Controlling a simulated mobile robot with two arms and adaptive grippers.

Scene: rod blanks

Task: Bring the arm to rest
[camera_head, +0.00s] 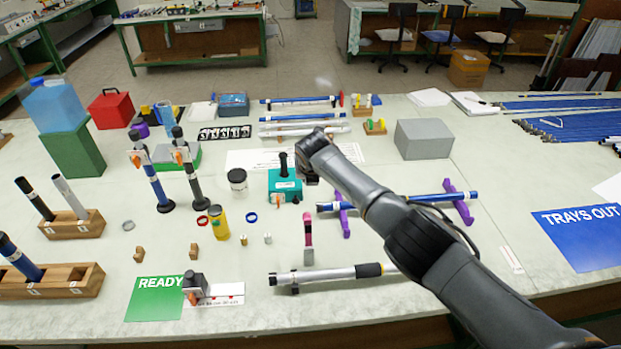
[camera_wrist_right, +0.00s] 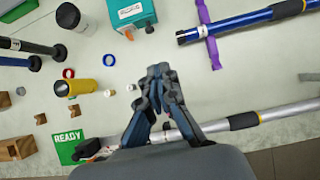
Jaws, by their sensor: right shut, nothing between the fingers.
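My right arm (camera_head: 430,240) reaches in from the lower right of the head view and stretches over the middle of the bench. My right gripper (camera_wrist_right: 160,72) is shut and empty in the right wrist view, above bare bench top. In the head view it is mostly hidden by the wrist, beside the teal box (camera_head: 283,185). The blue rod on purple supports (camera_head: 463,203) lies partly under my arm. The silver rod with the black grip (camera_head: 325,275) lies at the front of the bench, apart from the gripper. My left gripper is not in view.
Wooden blocks with upright rods (camera_head: 75,226) stand at the left. A yellow can (camera_head: 219,223), a jar (camera_head: 237,184) and small rings lie left of the teal box. The green READY card (camera_head: 155,299) is front left. A blue TRAYS OUT sheet (camera_head: 585,238) is at the right.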

